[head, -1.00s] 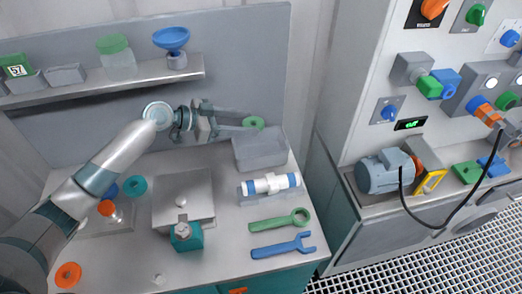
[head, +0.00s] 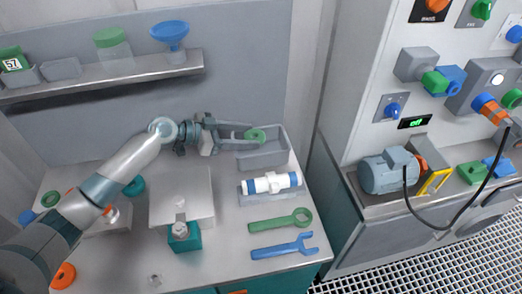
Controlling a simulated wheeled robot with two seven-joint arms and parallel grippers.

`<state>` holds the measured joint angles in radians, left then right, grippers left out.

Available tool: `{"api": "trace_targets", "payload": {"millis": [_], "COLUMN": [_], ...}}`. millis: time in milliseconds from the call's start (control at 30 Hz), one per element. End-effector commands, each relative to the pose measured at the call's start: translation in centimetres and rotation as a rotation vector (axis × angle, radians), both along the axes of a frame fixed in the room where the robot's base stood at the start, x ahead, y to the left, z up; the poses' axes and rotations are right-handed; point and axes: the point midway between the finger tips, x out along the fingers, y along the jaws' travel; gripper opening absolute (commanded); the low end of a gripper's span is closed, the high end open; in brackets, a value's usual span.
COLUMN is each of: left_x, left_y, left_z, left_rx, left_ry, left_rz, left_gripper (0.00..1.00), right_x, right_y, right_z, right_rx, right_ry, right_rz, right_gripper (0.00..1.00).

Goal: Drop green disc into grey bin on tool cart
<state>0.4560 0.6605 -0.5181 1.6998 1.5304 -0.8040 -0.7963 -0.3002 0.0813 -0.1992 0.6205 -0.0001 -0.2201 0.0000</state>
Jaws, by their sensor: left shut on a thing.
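The green disc (head: 256,135) is a small ring with a hole in its middle. My left gripper (head: 252,136) is shut on it and holds it over the back left part of the grey bin (head: 266,160). The bin is an open rectangular tray at the back right of the tool cart (head: 228,222). The disc appears above or level with the bin's rim; its exact height is hard to tell. My right gripper is not in view.
A white and blue cylinder (head: 271,183) lies in a holder in front of the bin. A green wrench (head: 281,221) and a blue wrench (head: 284,246) lie nearer the front. A shelf (head: 110,77) runs above the cart at the back.

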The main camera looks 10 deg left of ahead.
Motion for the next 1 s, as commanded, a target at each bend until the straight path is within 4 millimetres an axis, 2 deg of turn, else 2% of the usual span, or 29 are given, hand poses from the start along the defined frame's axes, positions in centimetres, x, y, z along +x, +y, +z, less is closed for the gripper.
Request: {"api": "trace_targets", "payload": {"millis": [133,167,233,267,667,867,1000], "left_x": [0.0,0.0,0.0,0.0,-0.1,-0.8,-1.8], "left_y": [0.0,0.0,0.0,0.0,0.3,1.6,3.3], "left_z": [0.1,0.1,0.1,0.1,0.1,0.5,1.1], "left_rx": [-0.001,-0.001,0.000,0.000,0.001,0.002,0.003], "left_ry": [0.000,0.000,0.000,0.000,0.000,0.000,0.000], "left_rz": [0.000,0.000,0.000,0.000,0.000,0.001,0.001], "left_gripper": [0.18,0.52,0.68,0.71,0.71,0.71,0.71], "right_x": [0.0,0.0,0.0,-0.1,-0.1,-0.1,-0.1], "right_y": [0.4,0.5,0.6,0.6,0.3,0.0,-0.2], "right_z": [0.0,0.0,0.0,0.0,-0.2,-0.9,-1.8], "right_rx": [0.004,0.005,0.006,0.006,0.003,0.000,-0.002], "right_ry": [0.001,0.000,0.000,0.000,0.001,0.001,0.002], "right_rz": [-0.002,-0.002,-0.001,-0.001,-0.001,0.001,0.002], "right_gripper": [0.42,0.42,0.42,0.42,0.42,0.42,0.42]}}
